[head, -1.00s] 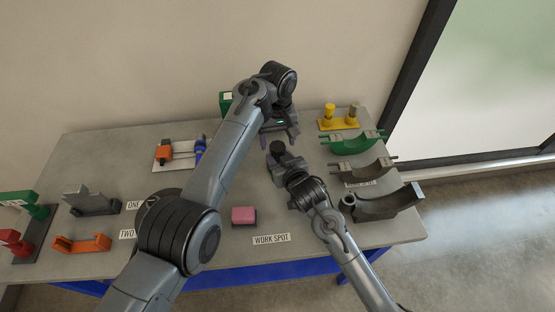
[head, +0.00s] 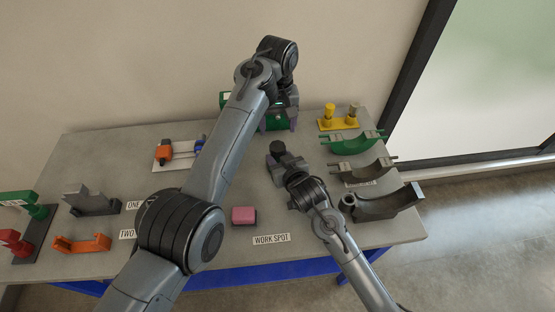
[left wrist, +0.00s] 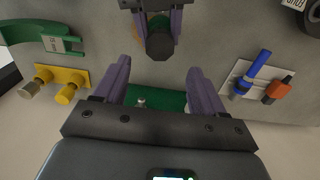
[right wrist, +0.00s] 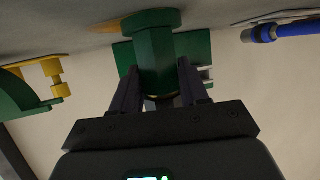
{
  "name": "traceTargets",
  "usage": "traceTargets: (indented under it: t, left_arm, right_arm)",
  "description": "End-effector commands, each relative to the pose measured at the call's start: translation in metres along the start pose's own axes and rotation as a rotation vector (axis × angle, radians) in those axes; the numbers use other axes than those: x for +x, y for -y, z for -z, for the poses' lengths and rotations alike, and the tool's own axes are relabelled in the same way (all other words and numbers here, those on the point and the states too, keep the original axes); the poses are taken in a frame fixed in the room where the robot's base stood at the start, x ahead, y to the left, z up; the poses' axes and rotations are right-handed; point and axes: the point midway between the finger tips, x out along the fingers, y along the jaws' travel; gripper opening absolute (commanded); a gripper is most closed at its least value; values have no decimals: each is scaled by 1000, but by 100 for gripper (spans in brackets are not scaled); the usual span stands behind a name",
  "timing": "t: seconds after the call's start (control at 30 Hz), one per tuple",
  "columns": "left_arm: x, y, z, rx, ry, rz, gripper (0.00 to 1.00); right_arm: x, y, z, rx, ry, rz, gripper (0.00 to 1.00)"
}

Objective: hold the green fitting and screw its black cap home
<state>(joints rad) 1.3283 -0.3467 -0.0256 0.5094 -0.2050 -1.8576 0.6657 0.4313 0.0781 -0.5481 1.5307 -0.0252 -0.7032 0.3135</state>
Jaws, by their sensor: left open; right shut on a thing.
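The green fitting (right wrist: 153,55) stands upright, held between the purple fingers of my right gripper (right wrist: 155,85); the gripper body hides most of it in the head view. The round black cap (head: 278,147) sits at its top and also shows from above in the left wrist view (left wrist: 160,44). A thin golden band shows near the cap end in the right wrist view; I cannot tell how tightly the cap sits. My left gripper (head: 279,124) is open and empty, apart from the cap, farther back on the table in front of a green box (head: 278,120).
The yellow stand (head: 338,123) and several curved clamps, one green (head: 352,143), line the right side. A pink block (head: 244,215) lies near the front. An orange and blue tool set (head: 178,152) is left of my left forearm. The wall is close behind.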

Motion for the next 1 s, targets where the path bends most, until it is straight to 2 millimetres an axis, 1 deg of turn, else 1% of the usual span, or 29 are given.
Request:
traceTargets:
  t: [0.3,0.47,0.57,0.9,1.0]
  left_arm:
    - [-1,0,0,4,1,-1,70]
    - [6,0,0,4,2,0,70]
    - [15,0,0,3,2,0,70]
    - [59,0,0,4,2,0,70]
    - [68,0,0,4,2,0,70]
  right_arm:
    - [0,0,-1,0,1,-1,0]
    - [0,0,-1,0,1,0,0]
    - [0,0,-1,0,1,-1,0]
    - [0,0,-1,0,1,-1,0]
    - [0,0,-1,0,1,0,0]
